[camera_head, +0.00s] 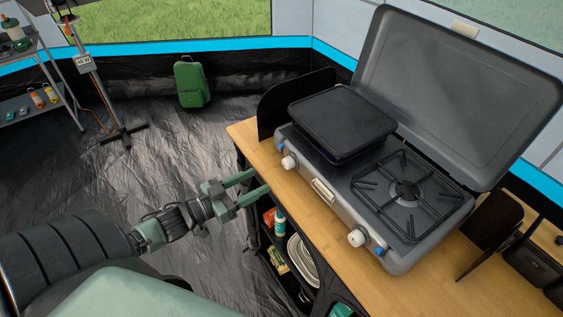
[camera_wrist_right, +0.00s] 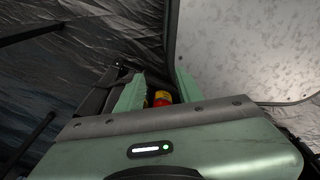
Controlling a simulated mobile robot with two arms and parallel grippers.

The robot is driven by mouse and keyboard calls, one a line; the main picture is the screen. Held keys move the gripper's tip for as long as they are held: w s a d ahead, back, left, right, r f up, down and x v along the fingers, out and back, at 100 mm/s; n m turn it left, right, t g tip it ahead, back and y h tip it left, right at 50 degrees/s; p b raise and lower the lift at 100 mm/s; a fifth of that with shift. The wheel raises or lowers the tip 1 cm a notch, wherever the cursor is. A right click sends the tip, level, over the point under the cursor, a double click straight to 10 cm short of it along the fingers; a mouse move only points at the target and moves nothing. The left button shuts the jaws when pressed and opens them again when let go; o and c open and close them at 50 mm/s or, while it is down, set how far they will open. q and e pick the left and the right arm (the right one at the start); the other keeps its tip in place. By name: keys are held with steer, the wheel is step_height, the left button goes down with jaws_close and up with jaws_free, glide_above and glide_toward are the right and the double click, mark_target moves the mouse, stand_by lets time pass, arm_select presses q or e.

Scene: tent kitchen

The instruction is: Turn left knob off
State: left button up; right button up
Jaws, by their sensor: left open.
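A grey camping stove (camera_head: 330,205) with its lid up stands on the wooden counter. Its left knob (camera_head: 289,162), white with a blue part behind it, is on the front face below the black griddle (camera_head: 343,118). The right knob (camera_head: 357,238) is farther along the same face. My left gripper (camera_head: 262,181) is open and empty, with its two green fingers pointing toward the stove. It is left of and slightly below the left knob, apart from it in the picture. My right gripper (camera_wrist_right: 160,88) is open in the right wrist view, fingers apart.
The counter (camera_head: 310,213) has a bare strip before the stove; shelves below hold bottles and plates (camera_head: 301,258). A black side panel (camera_head: 285,98) stands left of the griddle. Something yellow and red (camera_wrist_right: 162,98) shows beyond my right fingers.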

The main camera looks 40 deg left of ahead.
mark_target(285, 165)
arm_select(q)
steer(key=shift+h, duration=0.4)
steer(key=w+d+r, duration=0.1)
steer(key=w, duration=0.1)
steer(key=w+d, duration=0.2)
steer(key=w+d+r+p, duration=0.1)
steer(key=w, duration=0.1)
steer(key=shift+w+d+r, duration=0.15)
steer(key=shift+w+r, duration=0.2)
steer(key=shift+m, duration=0.3)
jaws_close()
